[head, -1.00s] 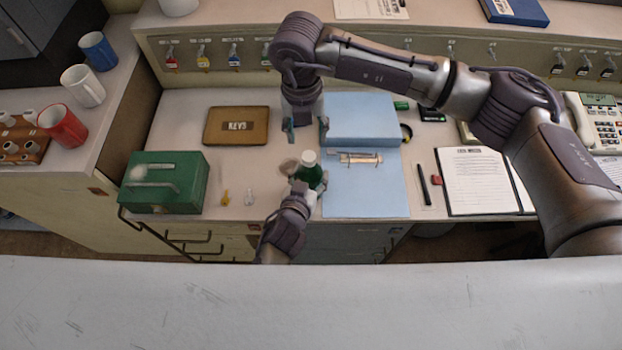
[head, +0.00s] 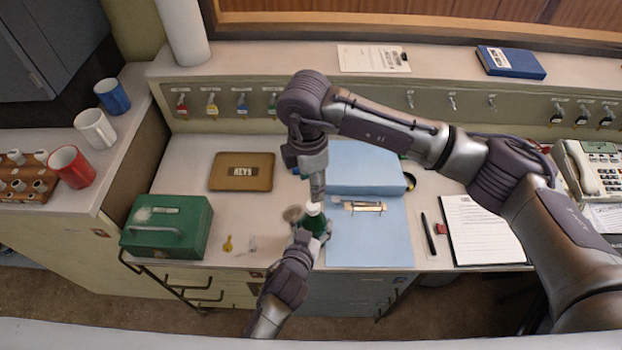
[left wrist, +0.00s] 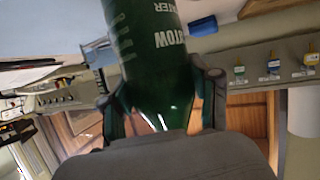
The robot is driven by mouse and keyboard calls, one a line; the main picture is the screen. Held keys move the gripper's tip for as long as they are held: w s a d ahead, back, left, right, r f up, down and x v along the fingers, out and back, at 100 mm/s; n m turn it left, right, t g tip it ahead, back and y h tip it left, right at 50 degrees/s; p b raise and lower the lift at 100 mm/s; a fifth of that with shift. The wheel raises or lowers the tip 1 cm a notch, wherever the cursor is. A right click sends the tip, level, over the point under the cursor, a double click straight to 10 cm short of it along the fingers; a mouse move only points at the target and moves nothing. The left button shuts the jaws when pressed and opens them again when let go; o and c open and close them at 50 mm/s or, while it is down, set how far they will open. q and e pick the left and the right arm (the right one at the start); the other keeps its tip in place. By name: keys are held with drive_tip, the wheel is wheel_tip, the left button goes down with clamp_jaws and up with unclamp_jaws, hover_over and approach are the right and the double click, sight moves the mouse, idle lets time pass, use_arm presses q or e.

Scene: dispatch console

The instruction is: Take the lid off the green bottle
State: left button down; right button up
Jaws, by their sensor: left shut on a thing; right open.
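The green bottle (head: 316,224) has a white lid (head: 313,208) on top and stands near the front edge of the counter. My left gripper (head: 314,236) is shut around the bottle from the front. In the left wrist view the bottle's green body with white lettering (left wrist: 155,50) sits between the two fingers (left wrist: 165,105). My right gripper (head: 317,196) points down from above, open, with its fingertips right at the lid. One finger hides the other in the head view, and I cannot tell whether they touch the lid.
An open blue binder (head: 372,238) lies right beside the bottle. A green cash box (head: 185,240) stands to the left, with a yellow key tag (head: 228,244) between. A brown KEYS tray (head: 241,184) lies behind. A round beige thing (head: 292,213) is close to the bottle's left.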

sight(312, 205)
drive_tip(key=f, duration=0.7)
drive_tip(key=shift+d+f, duration=0.2)
drive_tip(key=shift+f, duration=0.2)
